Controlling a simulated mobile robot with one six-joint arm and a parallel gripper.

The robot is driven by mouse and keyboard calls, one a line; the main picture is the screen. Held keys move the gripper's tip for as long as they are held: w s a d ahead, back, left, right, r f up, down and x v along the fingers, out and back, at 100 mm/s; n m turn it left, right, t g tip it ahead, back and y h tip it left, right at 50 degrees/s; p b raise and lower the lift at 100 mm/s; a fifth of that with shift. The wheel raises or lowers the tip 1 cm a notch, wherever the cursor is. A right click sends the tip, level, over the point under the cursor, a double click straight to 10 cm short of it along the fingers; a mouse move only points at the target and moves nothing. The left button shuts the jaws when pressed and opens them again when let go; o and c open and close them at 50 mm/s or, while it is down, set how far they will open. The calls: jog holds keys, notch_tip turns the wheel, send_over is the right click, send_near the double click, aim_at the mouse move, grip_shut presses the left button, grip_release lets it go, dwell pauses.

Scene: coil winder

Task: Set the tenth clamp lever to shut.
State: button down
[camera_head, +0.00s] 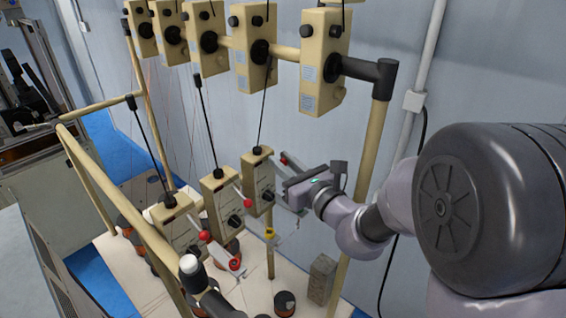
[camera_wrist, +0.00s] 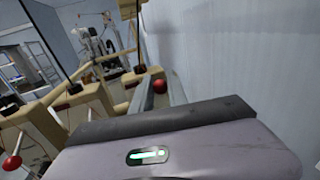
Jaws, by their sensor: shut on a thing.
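Three cream tensioner boxes stand in a lower row in the head view, the nearest one (camera_head: 258,182) beside my gripper (camera_head: 282,182). Red-knobbed clamp levers show at this row, with red knobs (camera_head: 247,203) and (camera_head: 204,235). In the wrist view my gripper (camera_wrist: 158,92) has its two fingers on either side of a red knob (camera_wrist: 159,86). It is shut on that clamp lever. The fingers partly hide the lever in the head view. I cannot tell the levers' numbers.
A cream pipe frame (camera_head: 375,140) carries an upper row of boxes (camera_head: 325,60). Thin black rods (camera_head: 206,120) rise from the lower boxes. A grey block (camera_head: 320,280) and dark spools (camera_head: 284,302) stand on the pale base. The wall (camera_wrist: 230,60) is close on the right.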

notch_tip(320, 180, down, 5)
jog(key=m+t+y+b, duration=0.1)
jog(key=t+b, duration=0.2)
jog(key=b, duration=0.6)
jog(key=m+t+b, duration=0.2)
jog(key=t+b, duration=0.1)
jog(key=b, duration=0.6)
jog(key=m+t+y+b, duration=0.1)
jog(key=t+b, duration=0.2)
jog(key=b, duration=0.6)
jog(key=shift+r+m+y, duration=0.2)
jog(key=shift+m+y, duration=0.1)
jog(key=shift+m, duration=0.1)
jog(key=shift+r+t, duration=0.1)
jog(key=shift+t, duration=0.2)
jog(key=c, duration=1.3)
grip_release()
jog(key=shift+b+v, duration=3.65)
jog(key=shift+v, duration=5.05)
